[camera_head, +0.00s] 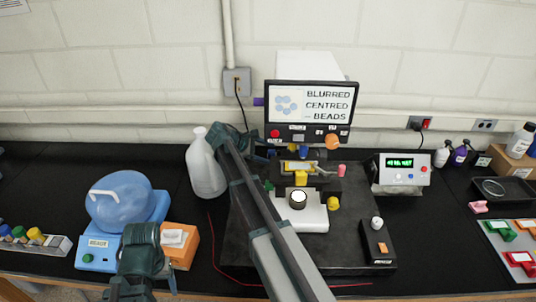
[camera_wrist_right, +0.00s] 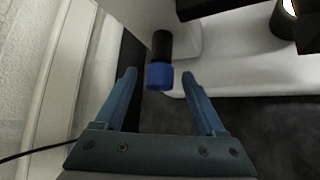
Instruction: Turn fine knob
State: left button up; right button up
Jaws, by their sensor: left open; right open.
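The microscope-like instrument (camera_head: 312,222) stands on a dark board, and its screen (camera_head: 310,107) reads "BLURRED CENTRED BEADS". In the right wrist view, a blue knob (camera_wrist_right: 159,76) on a black shaft sticks out from the white body. My right gripper (camera_wrist_right: 158,88) is open, with one blue finger to each side of the knob's end; I cannot tell whether they touch it. In the head view, my right arm crosses the instrument and hides part of it, with its gripper (camera_head: 245,145) at the instrument's left side. My left gripper (camera_head: 143,240) is open and empty at lower left.
A white jug (camera_head: 205,165) stands left of the right arm. A blue device (camera_head: 120,205) and an orange box (camera_head: 179,243) are near the left gripper. A control box (camera_head: 400,170) and a small black joystick box (camera_head: 377,240) stand to the right. A wall runs behind.

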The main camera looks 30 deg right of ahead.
grip_shut()
jog(key=m+t+h+b, duration=0.1)
jog(key=b, duration=0.1)
jog(key=f+t+h+b, duration=0.1)
jog(key=b, duration=0.1)
jog(key=shift+s+a+m+b, duration=0.15)
jog(key=shift+s+m+b, duration=0.15)
jog(key=shift+m+b, duration=0.1)
jog(key=shift+r+m+t+h+b, duration=0.2)
jog(key=shift+m+t+h+b, duration=0.2)
jog(key=shift+t+h+b, duration=0.15)
jog(key=shift+w+r, duration=0.1)
grip_release()
